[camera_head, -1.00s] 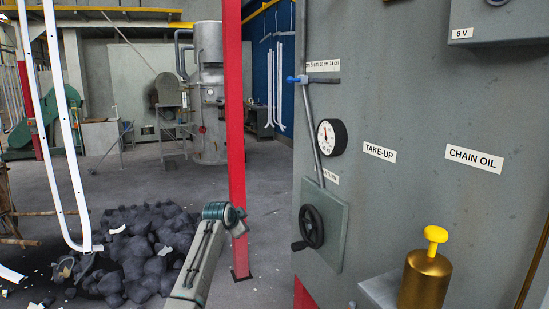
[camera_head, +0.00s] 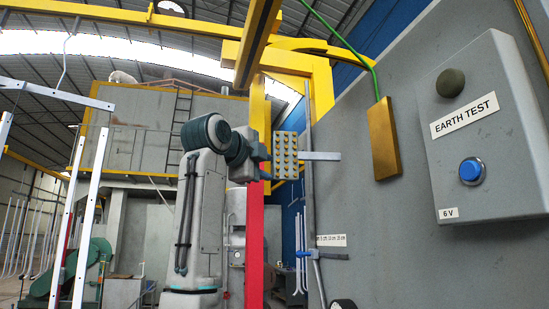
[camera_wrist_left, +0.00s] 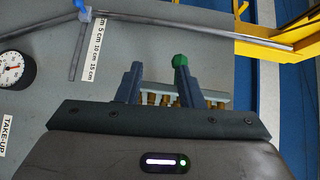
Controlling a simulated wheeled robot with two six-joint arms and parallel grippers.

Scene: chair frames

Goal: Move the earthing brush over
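The earthing brush appears to be the small plate with several gold studs (camera_head: 285,155), held on a short grey bracket (camera_head: 320,156) beside a vertical grey rod. My left gripper (camera_head: 264,160) is just left of the brush, its fingers pointing at it. In the left wrist view the left gripper (camera_wrist_left: 156,82) has its two fingers apart. Gold studs (camera_wrist_left: 152,99) show between and beyond them, below a pale bar; the fingers partly hide the brush. I cannot tell whether they touch it. My right gripper is not in view.
A gold plate (camera_head: 383,140) on a green wire hangs on the grey panel, right of the brush. The EARTH TEST box (camera_head: 487,130) is further right. A red post (camera_head: 254,240) and yellow beam stand behind my left arm. White hanging frames (camera_head: 85,215) are at left.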

